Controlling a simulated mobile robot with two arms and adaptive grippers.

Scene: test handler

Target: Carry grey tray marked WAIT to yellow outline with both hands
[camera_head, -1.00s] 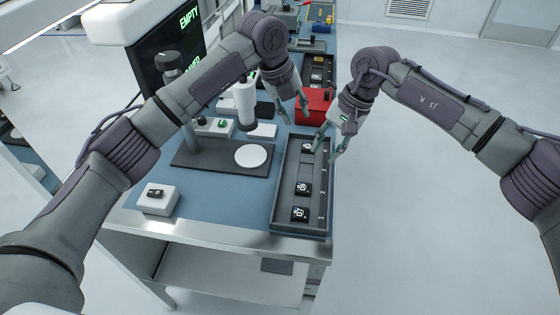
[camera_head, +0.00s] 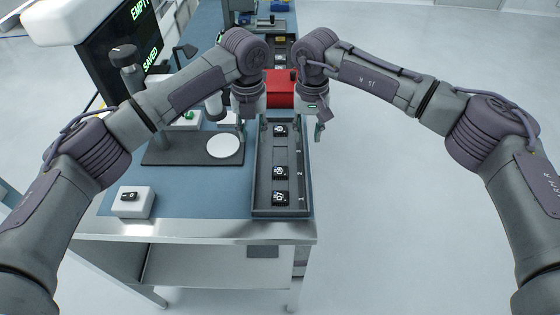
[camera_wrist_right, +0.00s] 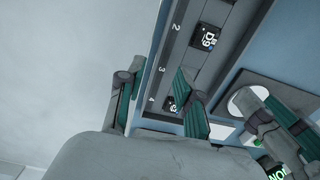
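A long dark grey tray (camera_head: 264,203) lies on the blue bench top near its right edge, with several small black parts inside. No WAIT mark is readable on it, and I cannot make out a yellow outline. My right gripper (camera_head: 309,127) is open at the tray's right wall near its far end. In the right wrist view its fingers (camera_wrist_right: 160,98) are apart, one on each side of the wall as seen. My left gripper (camera_head: 250,125) is open at the tray's left wall, opposite; its fingers also show in the right wrist view (camera_wrist_right: 280,125). Contact cannot be told.
A red box (camera_head: 281,88) stands just behind the tray. To the left are a dark stand with a white disc (camera_head: 225,146) and a white block with a black part (camera_head: 134,203). A monitor stands back left. The floor to the right is clear.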

